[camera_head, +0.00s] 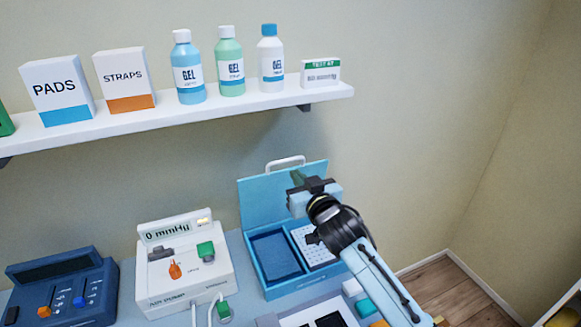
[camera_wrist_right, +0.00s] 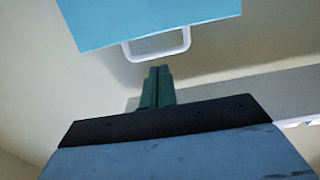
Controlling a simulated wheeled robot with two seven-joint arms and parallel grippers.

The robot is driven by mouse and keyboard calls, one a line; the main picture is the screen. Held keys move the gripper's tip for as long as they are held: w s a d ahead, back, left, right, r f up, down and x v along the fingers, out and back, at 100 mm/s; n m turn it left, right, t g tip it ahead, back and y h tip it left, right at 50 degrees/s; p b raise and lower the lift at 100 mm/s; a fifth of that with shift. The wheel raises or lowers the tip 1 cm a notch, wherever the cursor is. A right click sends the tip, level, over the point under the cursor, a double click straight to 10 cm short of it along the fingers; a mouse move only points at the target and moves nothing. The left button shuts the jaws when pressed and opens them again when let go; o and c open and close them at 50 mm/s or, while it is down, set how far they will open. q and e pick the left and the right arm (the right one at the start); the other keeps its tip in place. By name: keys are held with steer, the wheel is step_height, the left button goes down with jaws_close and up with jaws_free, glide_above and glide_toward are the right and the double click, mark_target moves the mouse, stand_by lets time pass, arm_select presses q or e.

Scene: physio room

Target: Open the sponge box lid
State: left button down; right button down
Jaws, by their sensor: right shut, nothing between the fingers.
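The sponge box (camera_head: 285,286) is a blue box on the table, right of the white device. Its lid (camera_head: 265,196) stands raised at the back, with a white loop handle (camera_head: 286,162) on its top edge. The box's left compartment is dark blue inside; the right one holds a white dotted piece. My right gripper (camera_head: 297,178) is in front of the lid's right part, shut and empty. In the right wrist view the gripper (camera_wrist_right: 158,72) points toward the lid (camera_wrist_right: 150,18) and its handle (camera_wrist_right: 158,46), with a small gap to the handle. My left gripper is out of view.
A white device (camera_head: 184,270) reading 0 mmHg and a dark blue device (camera_head: 62,290) stand left of the box. A shelf (camera_head: 180,118) with cartons and bottles hangs above. A tray (camera_head: 270,321) with small blocks lies in front, partly behind my right arm.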

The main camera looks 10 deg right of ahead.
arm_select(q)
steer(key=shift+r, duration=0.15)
arm_select(e)
steer(key=shift+w+a, duration=0.25)
steer(key=shift+w, duration=1)
steer(key=shift+w+a, duration=0.25)
steer(key=shift+w, duration=0.95)
